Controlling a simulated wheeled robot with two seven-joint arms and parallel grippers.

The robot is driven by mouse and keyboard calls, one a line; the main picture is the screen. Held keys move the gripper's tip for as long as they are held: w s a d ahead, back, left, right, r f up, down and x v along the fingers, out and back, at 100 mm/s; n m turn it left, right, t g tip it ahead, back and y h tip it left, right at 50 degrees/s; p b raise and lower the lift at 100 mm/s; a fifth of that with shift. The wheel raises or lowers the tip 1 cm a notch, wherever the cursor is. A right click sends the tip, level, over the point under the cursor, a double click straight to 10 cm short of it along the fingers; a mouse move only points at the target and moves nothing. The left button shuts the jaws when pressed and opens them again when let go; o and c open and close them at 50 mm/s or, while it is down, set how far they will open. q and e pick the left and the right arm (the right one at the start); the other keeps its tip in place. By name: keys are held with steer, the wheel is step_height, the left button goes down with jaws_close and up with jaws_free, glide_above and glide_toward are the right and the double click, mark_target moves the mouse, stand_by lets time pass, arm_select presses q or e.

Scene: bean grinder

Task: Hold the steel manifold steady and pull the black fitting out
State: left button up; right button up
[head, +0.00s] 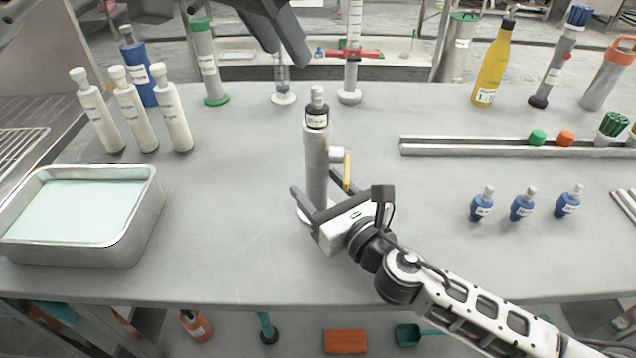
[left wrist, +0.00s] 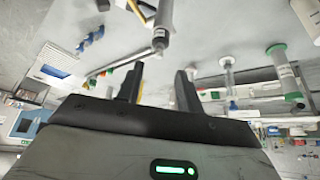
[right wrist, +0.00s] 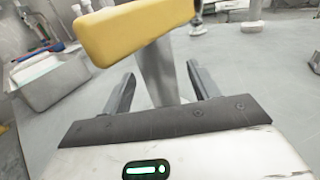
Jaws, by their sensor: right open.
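The steel manifold (head: 317,165) stands upright mid-table, with a yellow lever (head: 347,172) on its right side. The black fitting (head: 317,116), with a pale label and grey tip, sits in its top. The manifold also shows at the top of the left wrist view (left wrist: 166,14). My right gripper (head: 315,188) is open, its fingers either side of the manifold's lower body; in the right wrist view the manifold (right wrist: 160,72) stands between them, partly hidden by the yellow lever. My left gripper (left wrist: 158,82) is open and empty, above and behind the manifold in the head view (head: 286,48).
A metal tray (head: 140,215) and several white bottles (head: 132,110) stand left. Three small blue bottles (head: 522,205) and a metal rail (head: 480,149) are right. A green-capped tube (head: 208,65) and a tall stand (head: 351,60) are behind. The front middle of the table is clear.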

steer(key=shift+w+a, duration=0.35)
steer(key=shift+w, duration=0.15)
